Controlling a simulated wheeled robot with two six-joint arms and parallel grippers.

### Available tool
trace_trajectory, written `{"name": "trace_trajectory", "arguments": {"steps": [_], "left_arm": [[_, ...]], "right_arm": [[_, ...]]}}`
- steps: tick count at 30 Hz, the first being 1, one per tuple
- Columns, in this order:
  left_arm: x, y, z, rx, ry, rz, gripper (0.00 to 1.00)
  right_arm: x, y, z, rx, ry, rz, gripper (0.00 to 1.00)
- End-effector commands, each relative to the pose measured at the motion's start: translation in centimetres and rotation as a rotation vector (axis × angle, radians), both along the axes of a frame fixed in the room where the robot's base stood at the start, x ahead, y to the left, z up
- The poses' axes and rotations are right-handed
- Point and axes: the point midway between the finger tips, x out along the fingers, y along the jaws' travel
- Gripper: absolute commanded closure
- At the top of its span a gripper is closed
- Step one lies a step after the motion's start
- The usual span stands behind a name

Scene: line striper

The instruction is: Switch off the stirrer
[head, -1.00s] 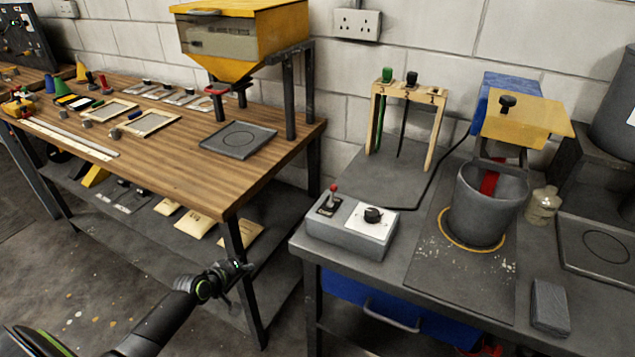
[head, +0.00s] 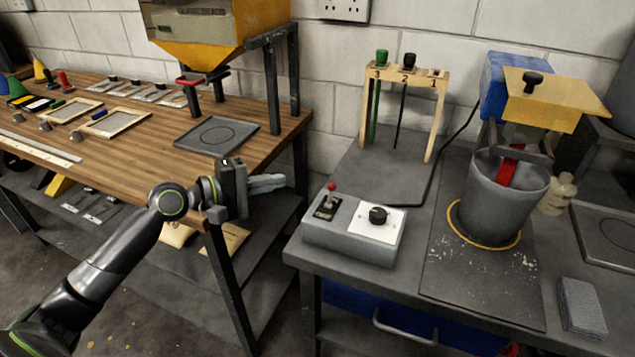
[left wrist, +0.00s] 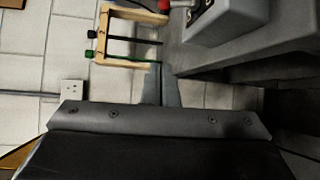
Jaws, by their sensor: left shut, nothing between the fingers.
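The stirrer (head: 512,88) has a blue motor housing, a yellow guard with a black knob, and a red paddle reaching into a grey bucket (head: 495,205). A grey control box (head: 350,246) stands at the bench's front left corner. It carries a red-tipped toggle switch (head: 331,196) and a black rotary knob (head: 378,214) on a white plate. My left gripper (head: 282,182) is shut and empty, left of the box and apart from it, pointing right. In the left wrist view the shut fingers (left wrist: 166,90) show, with the control box (left wrist: 225,20) at upper right.
A wooden rack (head: 405,75) with green and black-topped tools stands behind the box. A grey block (head: 582,307) lies at the right. A wooden table (head: 120,150) with a yellow hopper is at the left. A gap separates the two benches.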

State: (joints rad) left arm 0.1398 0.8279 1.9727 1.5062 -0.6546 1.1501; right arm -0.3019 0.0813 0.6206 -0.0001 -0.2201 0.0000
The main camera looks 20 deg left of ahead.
Motion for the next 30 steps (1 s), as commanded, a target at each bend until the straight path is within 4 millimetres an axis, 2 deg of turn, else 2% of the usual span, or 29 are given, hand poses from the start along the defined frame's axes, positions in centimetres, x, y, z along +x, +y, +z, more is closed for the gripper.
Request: {"name": "trace_trajectory", "arguments": {"steps": [5,11,26,30], "left_arm": [[0.3,-0.2,-0.1,-0.002,-0.001,0.001,1.00],[1.8,-1.5,-0.2,-0.006,-0.003,0.001,1.00],[7.8,-6.6,-1.5,-0.004,0.000,0.000,1.00],[5.7,-7.5,-1.0,0.001,-0.001,0.001,1.00]], "right_arm": [[-0.1,-0.1,0.1,-0.002,0.001,0.001,0.75],[-0.1,-0.1,0.5,-0.002,0.001,0.001,0.75],[0.0,0.1,1.6,0.001,0.000,0.000,0.75],[0.2,0.3,2.8,0.004,-0.001,0.000,0.75]]}}
